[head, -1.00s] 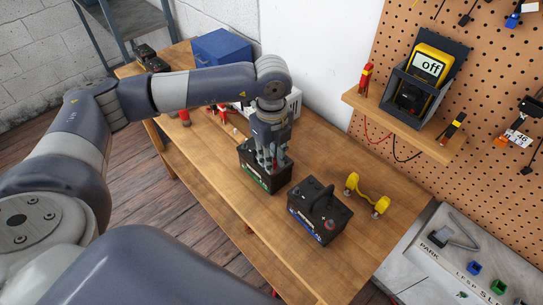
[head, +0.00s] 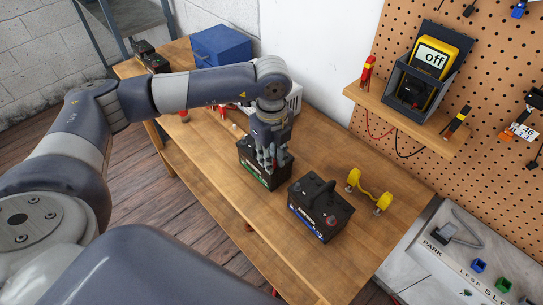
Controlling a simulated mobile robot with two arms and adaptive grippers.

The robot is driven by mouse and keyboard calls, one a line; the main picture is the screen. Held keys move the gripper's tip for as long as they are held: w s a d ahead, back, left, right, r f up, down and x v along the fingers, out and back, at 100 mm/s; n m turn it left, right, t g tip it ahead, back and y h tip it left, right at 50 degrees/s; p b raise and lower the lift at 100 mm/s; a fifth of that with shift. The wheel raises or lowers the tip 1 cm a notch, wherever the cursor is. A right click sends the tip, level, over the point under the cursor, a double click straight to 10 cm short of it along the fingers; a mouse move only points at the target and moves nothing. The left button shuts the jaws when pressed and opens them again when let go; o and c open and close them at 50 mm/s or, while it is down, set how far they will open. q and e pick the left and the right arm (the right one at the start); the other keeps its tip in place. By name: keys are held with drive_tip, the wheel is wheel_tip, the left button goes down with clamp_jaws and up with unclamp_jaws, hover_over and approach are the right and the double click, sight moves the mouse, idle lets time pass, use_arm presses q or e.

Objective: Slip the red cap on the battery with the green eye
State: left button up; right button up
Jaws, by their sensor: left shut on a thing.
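A black battery with a green label (head: 252,172) stands on the workbench, left of a second black battery with a blue label (head: 311,216) and a carry handle. A small red spot shows on top of the second battery. My left gripper (head: 270,168) points down at the top of the green-label battery, its fingers closed together there. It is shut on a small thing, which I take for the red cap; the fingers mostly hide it. No green eye can be made out on either battery. My right gripper is not in view.
A blue box (head: 222,46) stands at the back of the bench. A meter reading "off" (head: 434,59) sits on a wall shelf (head: 405,118). The bench front is clear.

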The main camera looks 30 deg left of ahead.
use_arm(q)
drive_tip(key=o, duration=0.8)
drive_tip(key=shift+r, duration=0.15)
wheel_tip(320, 180, up, 12)
drive_tip(key=shift+f, duration=0.25)
idle(0.4)
